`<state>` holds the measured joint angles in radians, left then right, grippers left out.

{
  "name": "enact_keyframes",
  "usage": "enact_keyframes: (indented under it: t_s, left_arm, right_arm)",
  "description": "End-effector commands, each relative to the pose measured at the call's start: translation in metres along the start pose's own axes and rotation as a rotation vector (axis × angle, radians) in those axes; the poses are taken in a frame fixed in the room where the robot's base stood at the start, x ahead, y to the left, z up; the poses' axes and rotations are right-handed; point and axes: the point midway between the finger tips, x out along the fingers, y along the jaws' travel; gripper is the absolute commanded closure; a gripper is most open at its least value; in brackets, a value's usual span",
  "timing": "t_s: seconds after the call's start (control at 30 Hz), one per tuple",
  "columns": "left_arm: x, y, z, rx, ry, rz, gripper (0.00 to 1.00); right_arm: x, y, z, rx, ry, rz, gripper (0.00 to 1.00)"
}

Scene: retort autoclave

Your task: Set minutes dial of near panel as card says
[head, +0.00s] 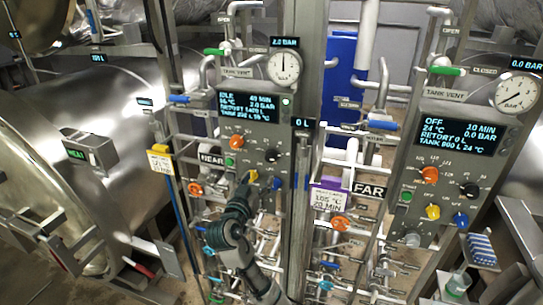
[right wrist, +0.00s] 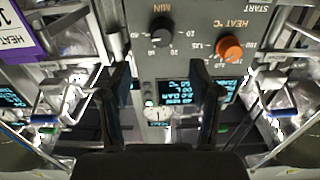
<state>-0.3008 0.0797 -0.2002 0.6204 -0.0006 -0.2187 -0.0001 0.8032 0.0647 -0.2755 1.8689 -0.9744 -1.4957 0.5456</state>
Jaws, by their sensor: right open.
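The near panel (head: 254,128) is the left one, marked NEAR. Its display (head: 247,105) shows IDLE and a minutes figure that seems to be 40. Its black minutes dial (head: 272,155) sits right of the orange heat dial (head: 236,142). In the right wrist view, upside down, the black dial (right wrist: 161,33) is marked MIN, beside the orange heat dial (right wrist: 229,48). The yellow-topped card (head: 160,162) hangs left of the near panel; its minutes are too small to read surely. My right gripper (head: 244,188) is open and empty, below the minutes dial. My left gripper is out of view.
The far panel (head: 461,140) stands on the right with a purple-topped card (head: 329,196). A yellow knob (head: 251,176) and a blue knob (head: 277,185) lie near my right gripper. Pipes and valves crowd the space below. A post (head: 305,150) stands between the panels.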

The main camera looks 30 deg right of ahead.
Motion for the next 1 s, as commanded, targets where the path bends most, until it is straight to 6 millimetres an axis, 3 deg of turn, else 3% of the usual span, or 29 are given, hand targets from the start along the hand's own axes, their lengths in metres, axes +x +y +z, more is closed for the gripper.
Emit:
enact_keyframes:
  t_s: [0.3, 0.5, 0.7, 0.97, 1.0]
  left_arm:
    - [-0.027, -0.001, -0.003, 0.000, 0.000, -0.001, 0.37]
    - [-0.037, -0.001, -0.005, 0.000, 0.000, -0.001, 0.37]
    - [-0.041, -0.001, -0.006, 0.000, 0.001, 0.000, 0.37]
    - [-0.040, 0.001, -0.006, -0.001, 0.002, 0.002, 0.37]
    - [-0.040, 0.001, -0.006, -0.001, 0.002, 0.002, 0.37]
  right_arm:
    - [0.077, 0.002, -0.004, -0.004, -0.001, 0.003, 0.37]
    - [0.112, 0.001, -0.003, -0.003, 0.000, 0.001, 0.37]
    - [0.127, 0.001, -0.001, 0.000, -0.001, -0.001, 0.37]
    - [0.128, 0.000, 0.000, 0.000, -0.001, -0.002, 0.37]
    - [0.128, 0.000, 0.000, 0.000, 0.000, -0.002, 0.42]
